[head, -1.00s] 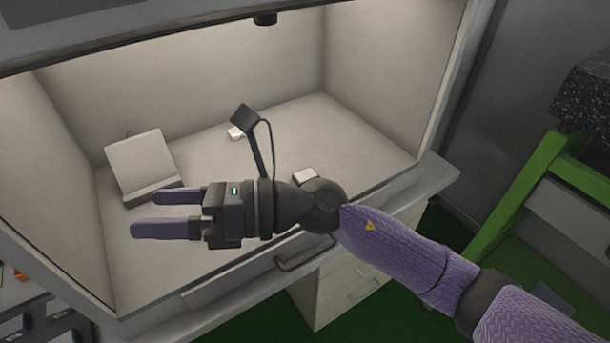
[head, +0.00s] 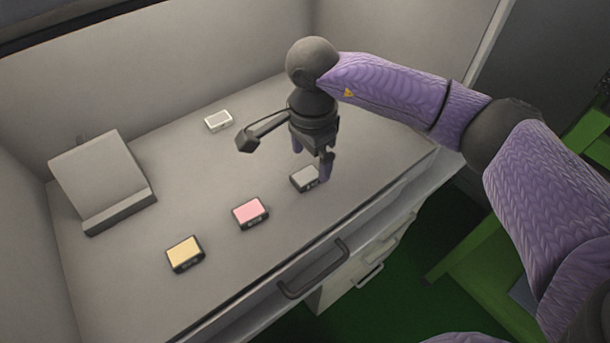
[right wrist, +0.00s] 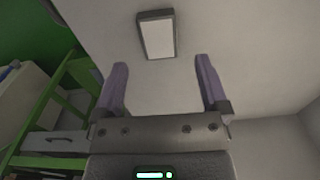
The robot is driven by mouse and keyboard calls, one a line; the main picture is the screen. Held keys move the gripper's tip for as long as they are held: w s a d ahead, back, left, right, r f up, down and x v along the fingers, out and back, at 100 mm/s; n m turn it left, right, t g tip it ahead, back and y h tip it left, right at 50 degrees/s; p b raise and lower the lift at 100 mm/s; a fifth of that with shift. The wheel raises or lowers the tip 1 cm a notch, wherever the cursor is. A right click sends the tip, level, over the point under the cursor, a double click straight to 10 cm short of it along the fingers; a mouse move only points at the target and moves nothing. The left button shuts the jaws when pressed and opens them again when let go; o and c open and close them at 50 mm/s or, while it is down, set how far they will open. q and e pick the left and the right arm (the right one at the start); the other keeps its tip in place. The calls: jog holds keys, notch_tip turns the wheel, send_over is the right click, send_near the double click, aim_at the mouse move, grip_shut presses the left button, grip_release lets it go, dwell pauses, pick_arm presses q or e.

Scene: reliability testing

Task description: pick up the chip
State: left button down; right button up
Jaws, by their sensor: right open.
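Several small flat chips with dark sides lie on the bench surface. A grey-topped chip (head: 304,179) is at the right, a pink chip (head: 250,213) in the middle, a yellow chip (head: 185,253) at the left front, and a white chip (head: 218,121) farther back. My right gripper (head: 311,162) points down close to the grey chip, with one finger at its right side in the picture. In the right wrist view, a pale-topped chip (right wrist: 156,36) lies beyond the fingertips, between their lines. The right gripper (right wrist: 160,68) is open and empty. My left gripper is out of view.
A grey wedge-shaped stand (head: 103,175) sits at the left of the enclosed bench. Walls close the back and left side. A drawer handle (head: 313,270) projects below the front edge. The bench between stand and chips is clear.

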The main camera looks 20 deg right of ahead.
aim_at(312, 173)
notch_tip(312, 173, down, 4)
jog(key=shift+d+r+b, duration=0.1)
jog(key=shift+r+b, duration=0.1)
jog(key=shift+b, duration=0.25)
jog(key=shift+r, duration=0.1)
grip_shut()
